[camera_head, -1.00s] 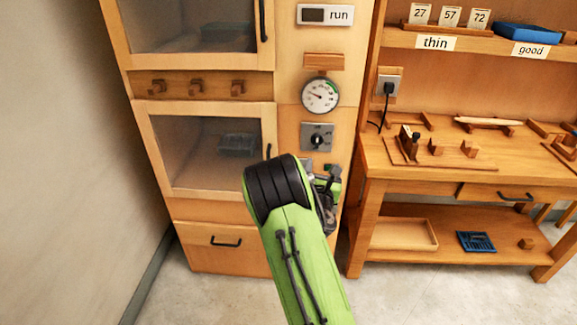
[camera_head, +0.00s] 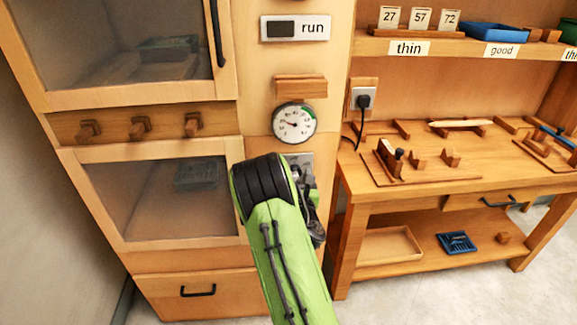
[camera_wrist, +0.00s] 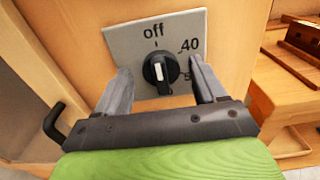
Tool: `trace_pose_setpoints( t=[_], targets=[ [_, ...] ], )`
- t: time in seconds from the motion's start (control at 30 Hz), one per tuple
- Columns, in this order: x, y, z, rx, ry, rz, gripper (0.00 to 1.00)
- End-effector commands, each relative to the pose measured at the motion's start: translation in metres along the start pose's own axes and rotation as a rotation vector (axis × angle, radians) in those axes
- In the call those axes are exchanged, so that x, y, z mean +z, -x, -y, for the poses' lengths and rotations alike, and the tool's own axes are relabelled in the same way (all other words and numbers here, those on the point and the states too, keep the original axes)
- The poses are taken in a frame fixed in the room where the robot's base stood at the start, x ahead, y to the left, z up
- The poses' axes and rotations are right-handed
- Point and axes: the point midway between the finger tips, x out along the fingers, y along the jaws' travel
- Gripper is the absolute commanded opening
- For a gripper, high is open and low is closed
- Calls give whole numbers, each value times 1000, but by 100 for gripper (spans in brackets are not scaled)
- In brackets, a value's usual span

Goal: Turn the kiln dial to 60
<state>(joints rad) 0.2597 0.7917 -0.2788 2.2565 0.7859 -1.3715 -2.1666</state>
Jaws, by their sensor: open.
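The kiln dial (camera_wrist: 161,71) is a black round knob with a white pointer line on a grey plate (camera_wrist: 122,40) in the wrist view. The plate reads "off" at the top and "40" at the upper right; a further mark at the lower right is partly hidden by a finger. The white line lies just below the knob's centre, roughly upright. My gripper (camera_wrist: 160,82) is open, with one finger on each side of the knob, and I cannot tell whether either touches it. In the head view my arm hides the knob, and only the top of the plate (camera_head: 300,160) shows.
The kiln's glass doors (camera_head: 180,195) are at the left, with a black handle (camera_wrist: 53,122) near my gripper. A wooden workbench (camera_head: 440,190) stands close at the right.

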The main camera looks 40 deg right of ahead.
Motion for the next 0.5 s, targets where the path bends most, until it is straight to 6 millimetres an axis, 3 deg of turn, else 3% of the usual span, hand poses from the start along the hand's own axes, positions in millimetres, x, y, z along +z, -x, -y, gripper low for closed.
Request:
trace_pose_setpoints(
  t=[0.3,0.5],
  targets=[
    [0,1,1,2,0,1,70],
    [0,1,1,2,0,1,39]
  ],
)
